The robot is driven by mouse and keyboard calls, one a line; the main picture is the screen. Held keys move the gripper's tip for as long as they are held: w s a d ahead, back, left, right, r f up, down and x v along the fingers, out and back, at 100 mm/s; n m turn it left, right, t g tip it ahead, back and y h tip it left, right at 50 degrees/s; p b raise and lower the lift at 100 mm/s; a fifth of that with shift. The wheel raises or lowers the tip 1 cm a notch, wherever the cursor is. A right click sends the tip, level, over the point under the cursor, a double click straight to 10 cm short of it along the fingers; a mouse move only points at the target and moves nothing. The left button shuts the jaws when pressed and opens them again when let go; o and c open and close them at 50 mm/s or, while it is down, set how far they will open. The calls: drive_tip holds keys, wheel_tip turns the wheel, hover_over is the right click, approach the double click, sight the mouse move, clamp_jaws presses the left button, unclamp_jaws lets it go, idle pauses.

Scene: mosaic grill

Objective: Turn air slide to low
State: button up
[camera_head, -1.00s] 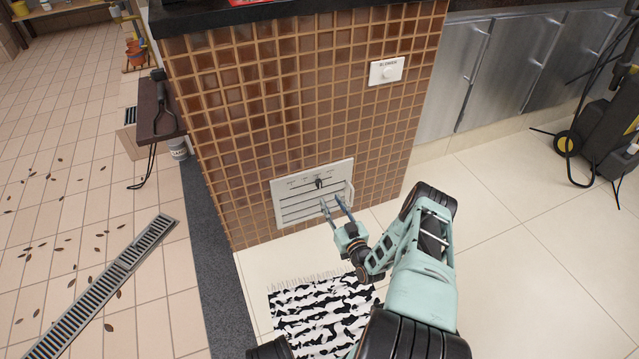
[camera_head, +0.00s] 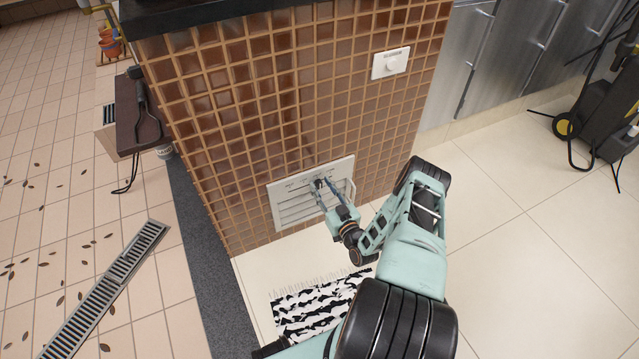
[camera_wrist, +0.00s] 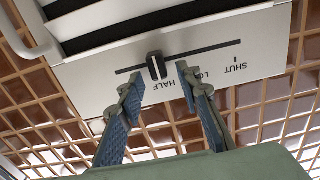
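The air slide panel (camera_head: 290,213) is a white vent plate low on the tiled grill wall, with slats and a handle. Its black slide knob (camera_wrist: 157,66) sits in a slot above the word HALF in the wrist view; LOW and SHUT are printed to its right. My gripper (camera_wrist: 160,76) is open at the panel, one finger on each side of the knob. In the head view my gripper (camera_head: 320,187) partly hides the knob.
A black and white mat (camera_head: 315,308) lies below the panel. A small dark shelf (camera_head: 138,125) is at the left, and a yellow and black machine (camera_head: 602,115) at the right.

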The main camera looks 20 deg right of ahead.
sight(304, 184)
clamp_jaws()
drive_tip(key=shift+a, duration=0.1)
idle(0.3)
drive_tip(key=a, duration=0.5)
drive_tip(key=shift+s+p, duration=0.1)
drive_tip(key=shift+p, duration=0.25)
drive_tip(key=shift+d, duration=0.1)
unclamp_jaws()
drive_tip(key=shift+r, duration=0.1)
wheel_tip(304, 184, up, 10)
drive_tip(key=shift+f, duration=0.1)
